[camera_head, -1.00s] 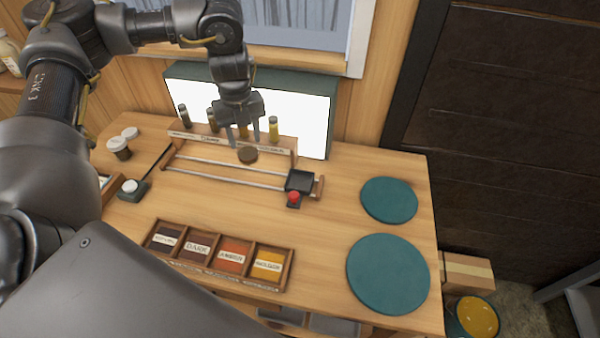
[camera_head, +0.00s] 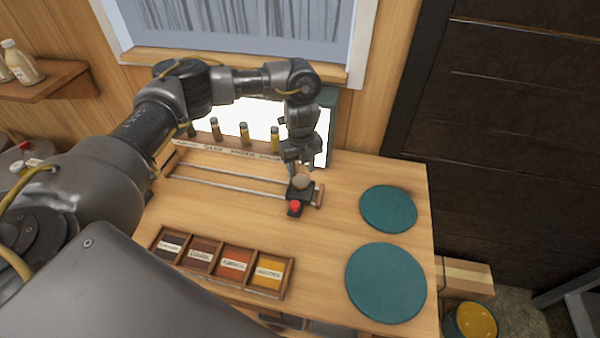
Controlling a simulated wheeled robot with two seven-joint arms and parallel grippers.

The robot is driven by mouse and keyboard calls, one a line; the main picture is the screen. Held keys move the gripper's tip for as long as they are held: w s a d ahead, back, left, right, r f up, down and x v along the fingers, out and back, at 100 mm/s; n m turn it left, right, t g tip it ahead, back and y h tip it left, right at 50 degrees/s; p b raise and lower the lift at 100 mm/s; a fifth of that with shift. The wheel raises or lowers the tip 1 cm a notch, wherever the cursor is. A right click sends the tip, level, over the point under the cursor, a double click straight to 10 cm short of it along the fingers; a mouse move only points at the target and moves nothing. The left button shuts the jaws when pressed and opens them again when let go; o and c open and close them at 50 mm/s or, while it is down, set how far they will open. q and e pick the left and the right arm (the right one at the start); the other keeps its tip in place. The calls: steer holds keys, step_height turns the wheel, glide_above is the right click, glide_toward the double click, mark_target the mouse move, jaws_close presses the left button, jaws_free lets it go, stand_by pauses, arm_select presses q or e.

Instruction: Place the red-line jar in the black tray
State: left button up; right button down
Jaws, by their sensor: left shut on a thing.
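A small jar with a round tan-brown top (camera_head: 303,183) is at the right end of the two rails. My left gripper (camera_head: 301,168) points down and is shut on it. The black tray (camera_head: 303,198) is directly beneath, mostly covered by the jar. I cannot tell whether the jar touches the tray floor or hangs just above it. No red line shows on the jar from here. My right gripper is not in view.
A red button (camera_head: 295,207) sits just in front of the tray. A wooden box of labelled compartments (camera_head: 220,262) stands at the front. Two teal discs (camera_head: 388,208) lie to the right. Several small bottles (camera_head: 244,131) line the rack before the bright panel.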

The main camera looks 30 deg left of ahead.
mark_target(301, 174)
arm_select(q)
step_height(301, 174, down, 2)
steer(key=shift+s+f, duration=0.1)
steer(key=shift+f, duration=0.45)
steer(key=shift+f, duration=0.15)
steer(key=o, duration=1.5)
step_height(301, 174, up, 12)
steer(key=shift+r+b, duration=0.25)
steer(key=shift+b, duration=0.3)
